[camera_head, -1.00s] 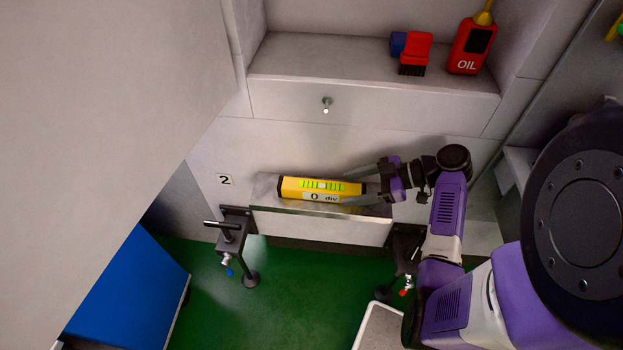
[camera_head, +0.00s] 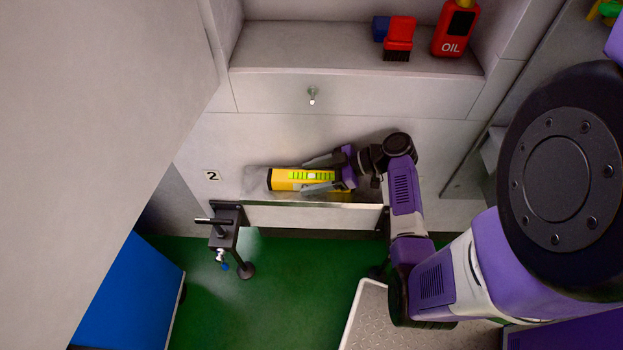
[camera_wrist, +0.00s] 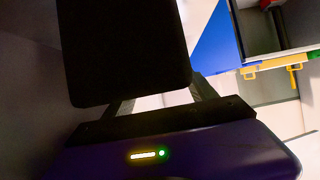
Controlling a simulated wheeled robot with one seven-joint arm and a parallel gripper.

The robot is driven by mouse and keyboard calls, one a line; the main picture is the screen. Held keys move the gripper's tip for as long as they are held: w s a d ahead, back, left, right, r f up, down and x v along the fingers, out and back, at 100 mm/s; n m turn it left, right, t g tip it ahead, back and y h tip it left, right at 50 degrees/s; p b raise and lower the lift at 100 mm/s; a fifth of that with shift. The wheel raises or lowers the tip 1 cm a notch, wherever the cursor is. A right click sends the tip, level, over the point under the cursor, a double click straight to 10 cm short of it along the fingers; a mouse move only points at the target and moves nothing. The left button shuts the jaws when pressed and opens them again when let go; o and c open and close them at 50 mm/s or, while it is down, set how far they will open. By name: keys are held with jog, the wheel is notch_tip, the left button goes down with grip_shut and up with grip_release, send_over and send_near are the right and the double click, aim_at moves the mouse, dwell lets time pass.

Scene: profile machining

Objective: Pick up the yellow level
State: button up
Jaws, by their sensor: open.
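The yellow level (camera_head: 284,180), with black ends and green marks, lies lengthwise left to right on a narrow grey ledge. My gripper (camera_head: 305,176) reaches it from the right in the head view. Its fingers are open, one along the far side and one along the near side of the level's right half. Whether they touch it I cannot tell. The level's right end is partly hidden by my gripper. In the wrist view, a large black shape (camera_wrist: 128,50) fills the space before the fingers; it looks like the level's dark end, seen close.
A grey wall rises behind the ledge, with a shelf (camera_head: 300,60) above holding a red brush (camera_head: 398,36) and a red oil bottle (camera_head: 455,30). A black clamp (camera_head: 226,232) stands at the ledge's left end. A blue cabinet (camera_head: 125,295) is lower left; green floor is open between.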

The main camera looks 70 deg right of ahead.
grip_shut()
dwell(0.3)
jog(key=shift+a+r, duration=0.1)
jog(key=shift+r, duration=0.05)
